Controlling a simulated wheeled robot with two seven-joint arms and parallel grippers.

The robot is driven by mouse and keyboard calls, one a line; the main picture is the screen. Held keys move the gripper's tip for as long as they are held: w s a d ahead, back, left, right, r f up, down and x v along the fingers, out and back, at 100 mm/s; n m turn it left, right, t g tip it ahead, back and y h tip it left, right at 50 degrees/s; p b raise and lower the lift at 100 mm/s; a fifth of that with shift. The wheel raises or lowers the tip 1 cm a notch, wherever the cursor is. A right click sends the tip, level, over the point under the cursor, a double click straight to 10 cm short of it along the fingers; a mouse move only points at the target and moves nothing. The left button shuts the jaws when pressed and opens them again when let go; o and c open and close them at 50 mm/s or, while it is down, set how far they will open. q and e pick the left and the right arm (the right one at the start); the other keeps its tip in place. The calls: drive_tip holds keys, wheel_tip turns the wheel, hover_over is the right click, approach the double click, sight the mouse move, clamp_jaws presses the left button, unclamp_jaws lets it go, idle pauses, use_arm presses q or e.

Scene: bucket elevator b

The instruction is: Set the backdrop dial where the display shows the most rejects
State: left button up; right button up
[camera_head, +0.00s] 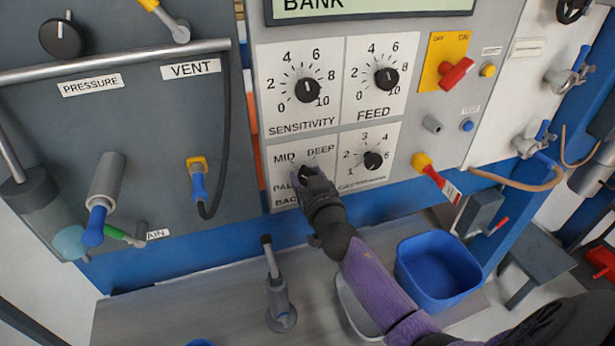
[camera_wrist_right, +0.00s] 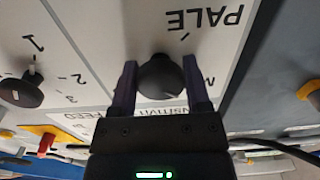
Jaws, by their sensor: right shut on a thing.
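The backdrop dial (camera_wrist_right: 162,78) is a round dark knob on a white plate (camera_head: 284,143) marked PALE, MID and DEEP. My right gripper (camera_head: 308,173) is shut on this dial; in the right wrist view its two purple fingers stand on either side of the knob. In the head view the gripper covers the dial and part of the lettering. I cannot tell which mark its pointer faces. The display (camera_head: 370,8) is a pale green screen at the top edge; only the word BANK shows and the rest is cut off. My left gripper is not in view.
Nearby are the sensitivity dial (camera_head: 308,90), the feed dial (camera_head: 386,77), a smaller numbered dial (camera_head: 373,160), a red switch (camera_head: 456,73) and a red-handled lever (camera_head: 436,178). Below are a blue bin (camera_head: 438,272) and an upright grey lever (camera_head: 277,285).

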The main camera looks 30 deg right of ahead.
drive_tip(key=n, duration=0.4)
drive_tip(key=shift+n, duration=0.3)
drive_tip(key=n, duration=0.4)
drive_tip(key=shift+n, duration=0.3)
drive_tip(key=n, duration=0.4)
drive_tip(key=shift+n, duration=2)
drive_tip(key=o, duration=1)
drive_tip(key=shift+o, duration=1.4)
